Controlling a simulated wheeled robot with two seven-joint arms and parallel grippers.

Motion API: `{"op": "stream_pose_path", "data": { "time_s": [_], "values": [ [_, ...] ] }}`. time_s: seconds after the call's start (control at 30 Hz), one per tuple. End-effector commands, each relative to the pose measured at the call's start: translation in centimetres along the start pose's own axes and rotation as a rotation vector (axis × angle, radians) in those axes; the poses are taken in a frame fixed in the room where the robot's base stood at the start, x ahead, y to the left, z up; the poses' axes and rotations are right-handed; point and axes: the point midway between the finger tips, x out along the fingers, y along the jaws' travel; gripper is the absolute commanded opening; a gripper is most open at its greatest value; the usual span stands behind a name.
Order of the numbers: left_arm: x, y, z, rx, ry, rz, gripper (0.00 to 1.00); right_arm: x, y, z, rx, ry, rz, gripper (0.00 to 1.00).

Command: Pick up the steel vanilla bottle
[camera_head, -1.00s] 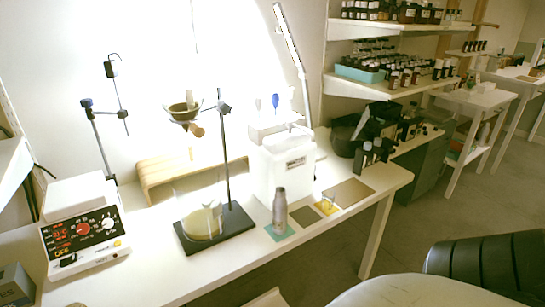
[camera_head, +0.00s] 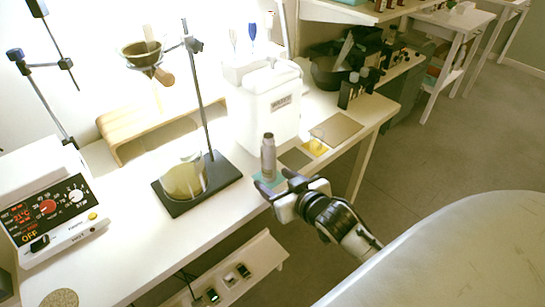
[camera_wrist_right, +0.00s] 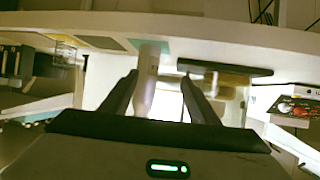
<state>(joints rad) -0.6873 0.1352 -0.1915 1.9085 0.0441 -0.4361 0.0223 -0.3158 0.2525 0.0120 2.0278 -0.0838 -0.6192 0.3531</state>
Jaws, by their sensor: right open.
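The steel bottle (camera_head: 268,158) stands upright on a teal mat (camera_head: 258,183) near the front edge of the white table. My right gripper (camera_head: 272,187) is open and empty, just in front of the bottle and low by the table edge. In the right wrist view the bottle (camera_wrist_right: 146,75) appears blurred, between the open fingers (camera_wrist_right: 160,82) and beyond their tips; I cannot tell if it touches them. My left gripper is not in view.
A black stand base (camera_head: 197,183) with a flask (camera_head: 184,178) is left of the bottle. A large white container (camera_head: 270,105) stands behind it. A small yellow item (camera_head: 316,147) and a brown mat (camera_head: 337,131) lie to the right.

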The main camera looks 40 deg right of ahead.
Motion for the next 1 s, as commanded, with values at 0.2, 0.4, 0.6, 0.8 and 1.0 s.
{"op": "stream_pose_path", "data": {
  "time_s": [0.2,0.4,0.6,0.8,1.0],
  "values": [
    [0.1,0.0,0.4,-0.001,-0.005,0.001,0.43,2.2,2.4,-4.2,0.034,0.064,0.050,0.55],
    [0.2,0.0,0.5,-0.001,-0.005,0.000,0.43,4.9,2.4,-4.2,0.033,0.062,0.048,0.55],
    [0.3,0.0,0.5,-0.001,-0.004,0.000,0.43,6.4,2.5,-4.2,0.032,0.062,0.048,0.55],
    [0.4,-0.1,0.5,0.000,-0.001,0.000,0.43,9.3,2.7,-4.2,0.033,0.062,0.047,0.55],
    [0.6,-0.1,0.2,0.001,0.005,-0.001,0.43,10.7,2.7,-4.3,0.032,0.061,0.047,0.55]
  ]
}}
